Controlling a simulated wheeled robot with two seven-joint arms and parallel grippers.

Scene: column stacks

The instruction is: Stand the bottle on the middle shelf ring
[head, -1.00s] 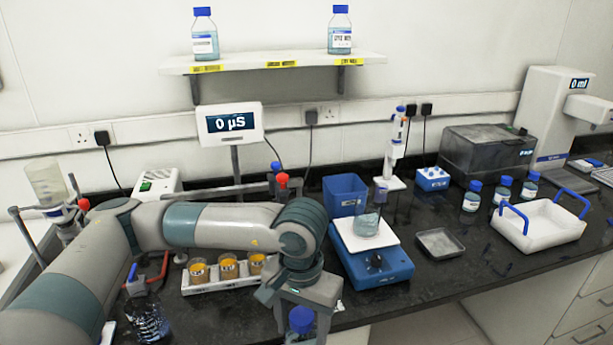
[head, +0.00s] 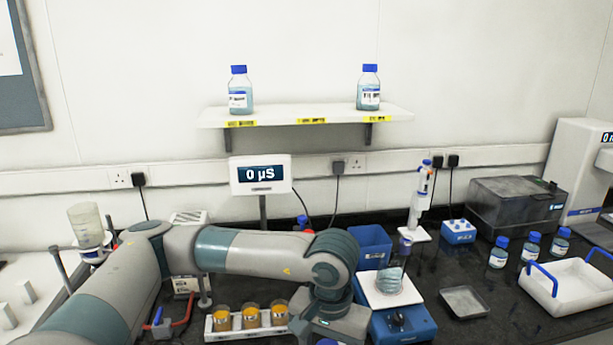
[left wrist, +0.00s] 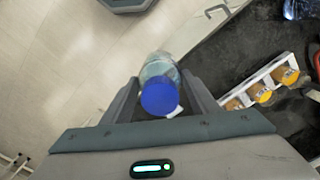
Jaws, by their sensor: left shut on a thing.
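My left gripper (left wrist: 155,98) is shut on a clear bottle (left wrist: 158,67) with a blue cap (left wrist: 160,97), which lies between its two fingers in the left wrist view. In the head view the gripper (head: 330,328) is low at the bottom edge, in front of the counter, with only the top of the blue cap (head: 327,342) showing. The white wall shelf (head: 306,113) is above and behind it. Its middle, above the centre yellow label (head: 311,121), is empty; a ring there is too small to make out. My right gripper is not in view.
Blue-capped bottles stand at the shelf's left (head: 240,92) and right (head: 369,89). Below are a meter display (head: 261,175), a rack of amber jars (head: 250,334), a blue stirrer (head: 405,325) with a beaker, and a pipette stand (head: 420,200). The air before the shelf is clear.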

